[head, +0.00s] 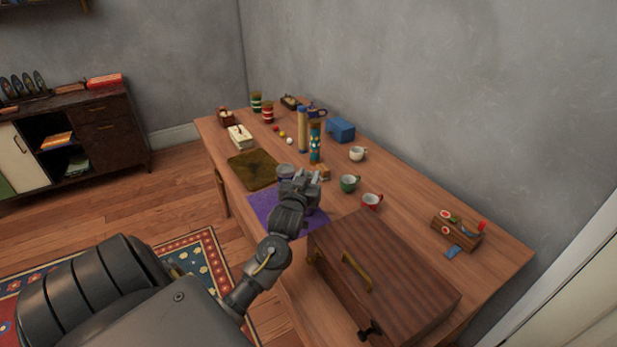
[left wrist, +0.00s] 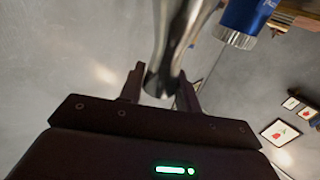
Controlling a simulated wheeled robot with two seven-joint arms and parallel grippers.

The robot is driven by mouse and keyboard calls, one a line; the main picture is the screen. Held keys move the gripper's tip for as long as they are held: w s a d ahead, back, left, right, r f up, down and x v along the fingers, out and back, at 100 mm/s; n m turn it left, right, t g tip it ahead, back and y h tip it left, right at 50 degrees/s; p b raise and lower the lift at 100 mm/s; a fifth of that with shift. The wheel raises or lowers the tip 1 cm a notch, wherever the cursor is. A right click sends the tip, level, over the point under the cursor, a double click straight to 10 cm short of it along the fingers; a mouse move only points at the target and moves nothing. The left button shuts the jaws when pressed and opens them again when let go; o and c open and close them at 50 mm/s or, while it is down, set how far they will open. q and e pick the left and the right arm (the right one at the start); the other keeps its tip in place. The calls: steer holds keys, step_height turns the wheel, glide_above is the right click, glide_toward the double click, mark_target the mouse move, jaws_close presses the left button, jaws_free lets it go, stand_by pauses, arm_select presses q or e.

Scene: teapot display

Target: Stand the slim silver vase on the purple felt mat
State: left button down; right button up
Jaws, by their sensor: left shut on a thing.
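The slim silver vase (left wrist: 174,45) is between the fingers of my left gripper (left wrist: 162,88) in the left wrist view. The fingers are shut on it, and its far end runs out of the top of that view. In the head view my left gripper (head: 303,183) is over the far right part of the purple felt mat (head: 263,207). The arm and hand cover part of the mat. I cannot clearly make out the vase in the head view, nor whether it touches the mat. My right gripper is not in view.
A grey round object (head: 286,171) is just beyond the mat, beside the gripper. A dark olive mat (head: 252,170) lies behind left. A wooden drawer chest (head: 385,270) stands at the front right. Green (head: 349,183) and red (head: 371,201) cups are to the right.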

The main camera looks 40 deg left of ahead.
arm_select(q)
steer(key=c, duration=1)
jaws_free()
steer(key=shift+c, duration=0.2)
steer(key=shift+o, duration=0.2)
steer(key=shift+r, duration=0.1)
steer(key=shift+s+d, duration=0.2)
steer(key=shift+s, duration=0.1)
steer(key=v, duration=1.1)
steer(key=shift+s+b, duration=0.2)
steer(key=shift+b, duration=0.15)
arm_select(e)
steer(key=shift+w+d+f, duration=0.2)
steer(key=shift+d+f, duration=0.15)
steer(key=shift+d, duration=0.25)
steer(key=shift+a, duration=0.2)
